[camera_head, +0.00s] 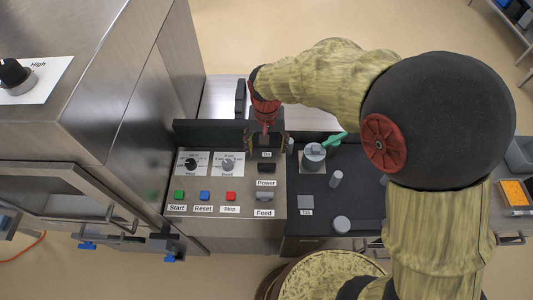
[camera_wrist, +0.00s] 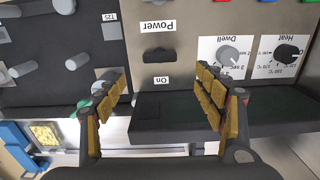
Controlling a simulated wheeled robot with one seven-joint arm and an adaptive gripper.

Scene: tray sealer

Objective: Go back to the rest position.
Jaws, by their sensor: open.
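My gripper (camera_head: 267,140) hangs over the back edge of the tray sealer's control panel (camera_head: 240,198), just behind the Power switch. In the wrist view my gripper (camera_wrist: 162,88) is open, with its two yellow-padded fingers wide apart and nothing between them. The black Power switch (camera_wrist: 158,54) with its "On" label lies beyond the gap between the fingertips, apart from them. It also shows in the head view as a Power switch (camera_head: 266,168). My arm reaches in from the right and hides part of the dark deck.
A steel cabinet (camera_head: 90,90) rises at left.

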